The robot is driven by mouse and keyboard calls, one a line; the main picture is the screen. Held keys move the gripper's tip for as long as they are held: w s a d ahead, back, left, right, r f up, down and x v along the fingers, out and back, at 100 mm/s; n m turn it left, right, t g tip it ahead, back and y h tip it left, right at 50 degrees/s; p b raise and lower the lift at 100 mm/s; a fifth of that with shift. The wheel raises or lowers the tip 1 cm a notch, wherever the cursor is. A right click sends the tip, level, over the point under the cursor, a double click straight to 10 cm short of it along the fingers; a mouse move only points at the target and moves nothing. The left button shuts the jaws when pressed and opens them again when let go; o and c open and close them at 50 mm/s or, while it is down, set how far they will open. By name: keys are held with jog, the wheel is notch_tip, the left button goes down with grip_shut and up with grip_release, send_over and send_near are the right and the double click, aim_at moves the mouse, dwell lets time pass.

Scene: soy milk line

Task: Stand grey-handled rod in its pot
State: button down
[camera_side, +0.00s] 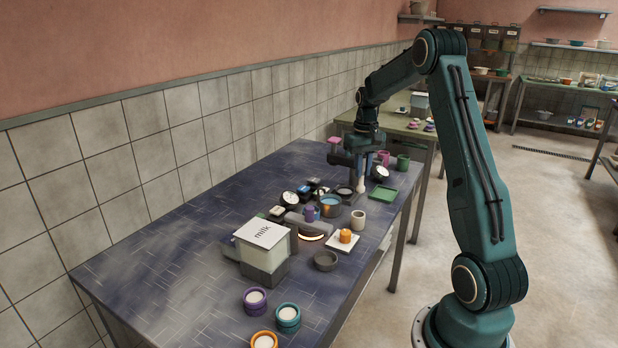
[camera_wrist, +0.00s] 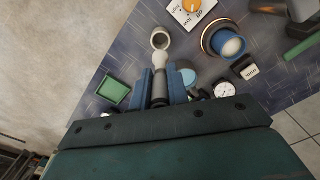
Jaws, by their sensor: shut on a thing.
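My gripper (camera_wrist: 160,88) is shut on a rod. The rod's grey handle (camera_wrist: 159,90) sits between the blue fingers, and its pale rounded end (camera_wrist: 158,61) points away from the wrist. In the side view, my gripper (camera_side: 362,168) holds the rod with the pale end (camera_side: 361,186) downward, above the far part of the table. A small pale open cup (camera_wrist: 161,38) appears just past the rod's end in the wrist view. The cup also stands upright on the table in the side view (camera_side: 357,220). I cannot tell which container is the rod's own pot.
A green tray (camera_side: 383,194) lies at the right edge. A milk box (camera_side: 263,246) and several jars (camera_side: 288,317) stand nearer. The table's left side is clear.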

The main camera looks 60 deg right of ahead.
jog(key=shift+f, duration=0.25)
notch_tip(320, 180, down, 10)
dwell(1.7)
jog(key=shift+f, duration=0.15)
jog(key=c, duration=1.3)
grip_release()
notch_tip(320, 180, up, 14)
jog(key=shift+f, duration=0.1)
